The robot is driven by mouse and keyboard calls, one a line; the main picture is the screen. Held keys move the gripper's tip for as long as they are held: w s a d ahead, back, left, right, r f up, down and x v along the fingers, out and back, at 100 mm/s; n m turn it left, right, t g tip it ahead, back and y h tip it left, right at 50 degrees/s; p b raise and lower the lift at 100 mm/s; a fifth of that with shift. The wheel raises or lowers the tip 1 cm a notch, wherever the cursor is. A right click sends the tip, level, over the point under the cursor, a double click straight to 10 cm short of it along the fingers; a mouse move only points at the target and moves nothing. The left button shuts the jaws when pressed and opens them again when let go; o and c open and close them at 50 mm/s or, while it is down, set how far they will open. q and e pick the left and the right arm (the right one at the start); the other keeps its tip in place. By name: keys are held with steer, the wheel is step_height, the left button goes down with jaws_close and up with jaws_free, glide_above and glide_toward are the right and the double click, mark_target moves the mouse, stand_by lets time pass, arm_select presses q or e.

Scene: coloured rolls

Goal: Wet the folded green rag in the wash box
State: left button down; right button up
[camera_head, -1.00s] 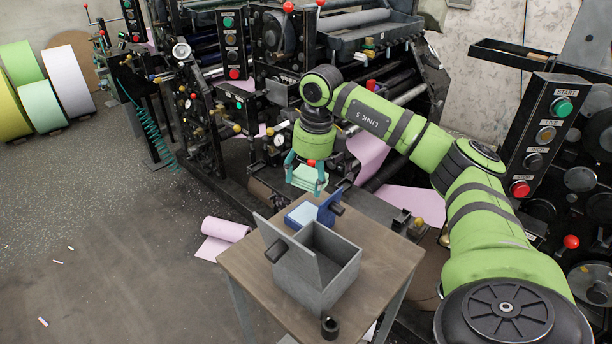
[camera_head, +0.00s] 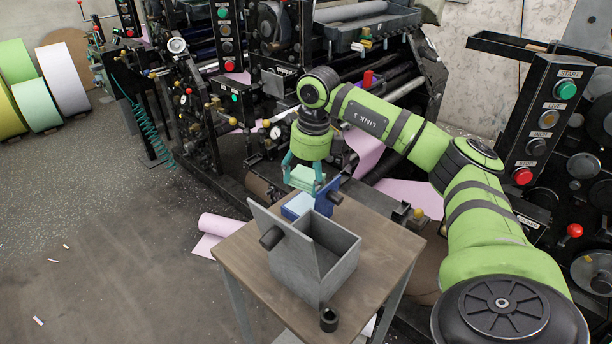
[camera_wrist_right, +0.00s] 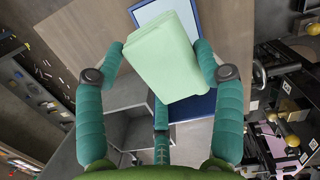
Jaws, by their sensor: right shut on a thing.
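My right gripper (camera_head: 303,178) has teal fingers and is shut on the folded green rag (camera_head: 305,177), which is pale green with stacked layers. In the right wrist view the rag (camera_wrist_right: 162,58) sits between the fingertips and partly covers a blue box (camera_wrist_right: 207,22) with a pale inside. In the head view this blue box (camera_head: 298,207), its blue lid (camera_head: 326,194) raised, stands just below the rag; the rag appears above it. A grey open box (camera_head: 320,284) with a raised lid stands in front. No label shows which is the wash box. My left gripper is not in view.
Both boxes stand on a small wooden table (camera_head: 385,250). The table's right side is clear. A printing machine (camera_head: 270,90) rises behind, and a control panel (camera_head: 548,118) stands at the right. A pink roll (camera_head: 220,225) lies on the floor.

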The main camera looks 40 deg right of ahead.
mark_target(305, 209)
steer(key=shift+f+b, duration=1.9)
steer(key=shift+f, duration=1.1)
steer(key=shift+f+b, duration=0.35)
steer(key=shift+f, duration=0.2)
step_height(305, 209, up, 7)
steer(key=p, duration=0.6)
steer(key=shift+r, duration=0.15)
stand_by(0.5)
